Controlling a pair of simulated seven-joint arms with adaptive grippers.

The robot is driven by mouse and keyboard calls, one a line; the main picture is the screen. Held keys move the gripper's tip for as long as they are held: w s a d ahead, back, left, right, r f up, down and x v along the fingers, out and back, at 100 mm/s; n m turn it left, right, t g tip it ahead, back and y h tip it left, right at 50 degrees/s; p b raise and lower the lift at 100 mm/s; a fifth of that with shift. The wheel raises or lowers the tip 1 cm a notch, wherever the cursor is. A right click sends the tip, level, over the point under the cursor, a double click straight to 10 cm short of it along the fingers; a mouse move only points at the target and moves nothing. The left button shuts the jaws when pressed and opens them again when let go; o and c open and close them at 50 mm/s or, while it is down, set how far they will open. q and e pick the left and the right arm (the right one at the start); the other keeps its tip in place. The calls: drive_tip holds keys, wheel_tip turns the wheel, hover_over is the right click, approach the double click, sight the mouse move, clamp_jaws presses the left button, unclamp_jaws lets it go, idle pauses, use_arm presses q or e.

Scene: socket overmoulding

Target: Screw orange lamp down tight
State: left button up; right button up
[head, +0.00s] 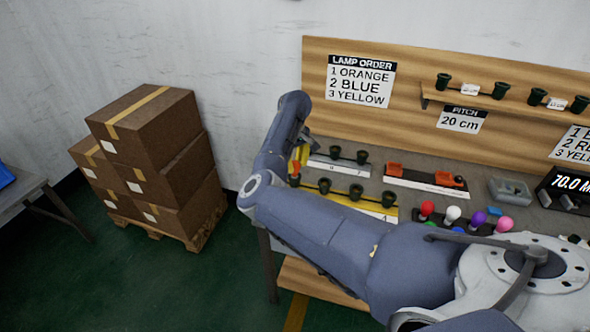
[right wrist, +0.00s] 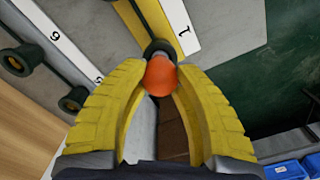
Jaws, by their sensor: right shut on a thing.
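The orange lamp (right wrist: 160,77) is a round bulb between the yellow fingertips of my right gripper (right wrist: 161,85) in the right wrist view. The fingers are shut on it from both sides. The lamp sits at a dark socket (right wrist: 158,47) beside the label 1 on the yellow strip (right wrist: 144,16). Its base meets the socket, but how deep it is seated cannot be told. In the head view the right gripper (head: 301,158) is at the left end of the yellow strip (head: 347,203), with orange (head: 295,170) just showing. My left gripper is not in view.
Several dark sockets (head: 356,192) stand along the yellow strip. A white strip with more sockets (head: 362,157) lies behind it. Coloured lamps (head: 427,208) stand on the right, partly behind my right arm. A lamp order sign (head: 361,80) hangs on the back panel.

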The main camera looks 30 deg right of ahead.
drive_tip(key=shift+m, duration=0.4)
drive_tip(key=m, duration=0.4)
drive_tip(key=shift+m, duration=0.4)
drive_tip(key=m, duration=0.4)
idle(0.4)
drive_tip(key=o, duration=1)
drive_tip(key=shift+o, duration=0.2)
